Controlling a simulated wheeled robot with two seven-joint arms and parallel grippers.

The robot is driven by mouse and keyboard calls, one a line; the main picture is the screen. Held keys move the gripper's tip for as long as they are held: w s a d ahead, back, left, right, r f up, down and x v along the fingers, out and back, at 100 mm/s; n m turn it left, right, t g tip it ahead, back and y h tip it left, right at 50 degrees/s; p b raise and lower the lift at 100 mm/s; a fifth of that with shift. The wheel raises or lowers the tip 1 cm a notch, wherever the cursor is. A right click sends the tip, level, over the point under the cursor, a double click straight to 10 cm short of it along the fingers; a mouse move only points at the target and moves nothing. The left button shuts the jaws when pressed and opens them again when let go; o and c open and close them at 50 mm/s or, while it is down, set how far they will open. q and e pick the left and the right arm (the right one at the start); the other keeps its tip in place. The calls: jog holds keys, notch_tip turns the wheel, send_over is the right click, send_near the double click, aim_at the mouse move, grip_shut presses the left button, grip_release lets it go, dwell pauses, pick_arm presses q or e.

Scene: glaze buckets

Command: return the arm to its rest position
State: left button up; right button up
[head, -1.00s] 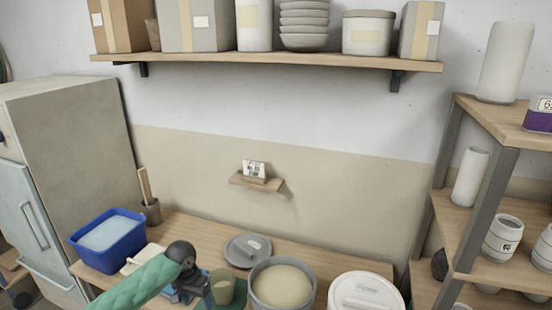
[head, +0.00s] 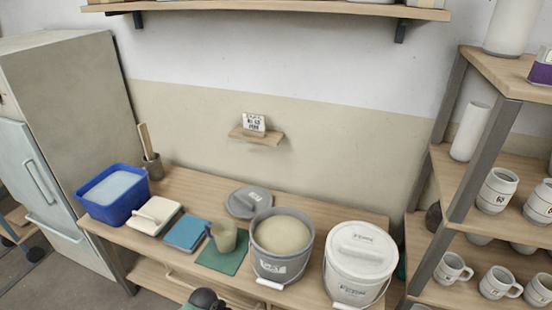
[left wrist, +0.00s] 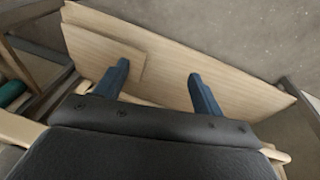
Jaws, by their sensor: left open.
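My left arm shows only as a dark joint and a bit of green at the bottom edge of the head view; its gripper is out of that view. In the left wrist view my left gripper (left wrist: 158,88) is open, with its two blue fingers apart and nothing between them. Below the fingers are wooden boards (left wrist: 205,60) and the grey floor (left wrist: 230,22). My right gripper is in neither view.
On the table (head: 185,190) are a blue tub (head: 112,212), a cup (head: 224,237) on a green mat (head: 212,262), an open bucket (head: 282,262) with its lid (head: 247,202) behind, and a lidded white bucket (head: 358,268). A mug shelf (head: 500,158) stands right.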

pick_arm(q)
jog(key=s+f, duration=0.9)
jog(key=s, duration=0.5)
jog(key=s+f+y, duration=0.1)
jog(key=s+f, duration=0.8)
jog(key=s, duration=0.5)
jog(key=shift+s+f+n+y, duration=0.3)
jog(key=shift+s+f+n, duration=0.05)
jog(key=shift+f+n, duration=0.05)
